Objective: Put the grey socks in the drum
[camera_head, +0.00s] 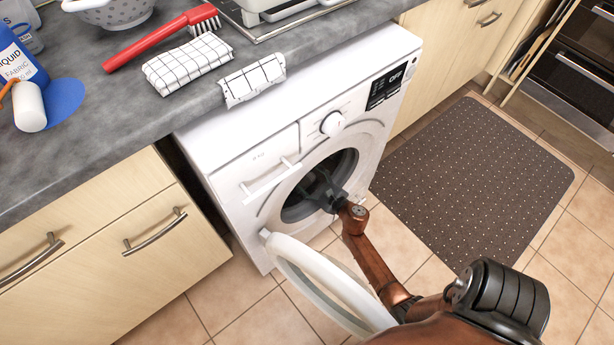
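The white washing machine (235,165) stands under the counter with its round door (300,262) swung open toward the front. Its dark drum opening (345,162) faces me. My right arm reaches in from the lower right, and my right gripper (318,188) is at the drum opening, its dark fingers inside the rim. The fingers blend with the dark drum, so I cannot tell whether they are open or shut or hold anything. I see no grey socks; the inside of the drum is mostly hidden. My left gripper is not in view.
On the grey counter (120,140) are a folded checked cloth (188,64), another checked cloth (254,80) over the front edge, a red brush (160,40), a colander (112,10) and a blue bottle (18,60) near a blue puddle. A dark dotted mat (475,180) lies on the tiles.

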